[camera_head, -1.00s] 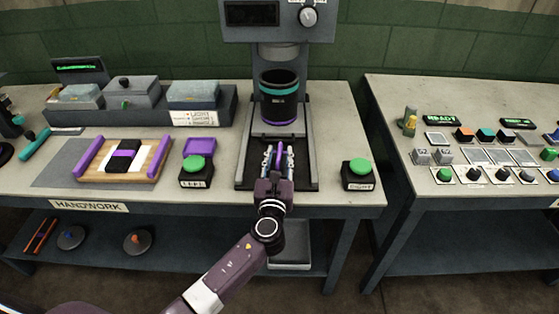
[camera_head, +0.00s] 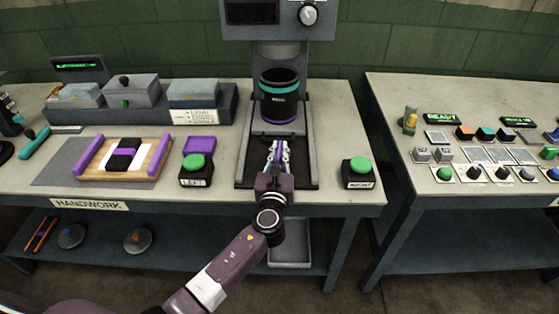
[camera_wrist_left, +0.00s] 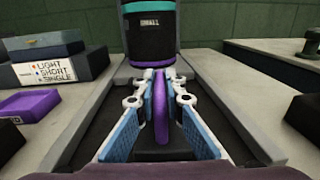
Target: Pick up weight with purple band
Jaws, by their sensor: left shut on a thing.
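My left gripper (camera_head: 279,148) is over the dark track in front of the press. In the left wrist view its blue-padded fingers are closed from both sides on an upright purple piece (camera_wrist_left: 160,107). The purple piece stands above a dark base (camera_wrist_left: 160,146), mostly hidden by the fingers and wrist. Behind it, a black cylinder (camera_head: 279,107) with a teal band and a purple band at its bottom stands under the press head; it also shows in the left wrist view (camera_wrist_left: 151,38). I cannot tell whether the held piece is off the track. My right gripper is not in view.
Green buttons (camera_head: 195,163) (camera_head: 358,167) stand left and right of the track (camera_head: 245,172). A wooden board (camera_head: 92,172) holds a black strip with a purple band. A tray of boxes (camera_head: 222,105) is at the back left. A second table (camera_head: 400,100) is at the right.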

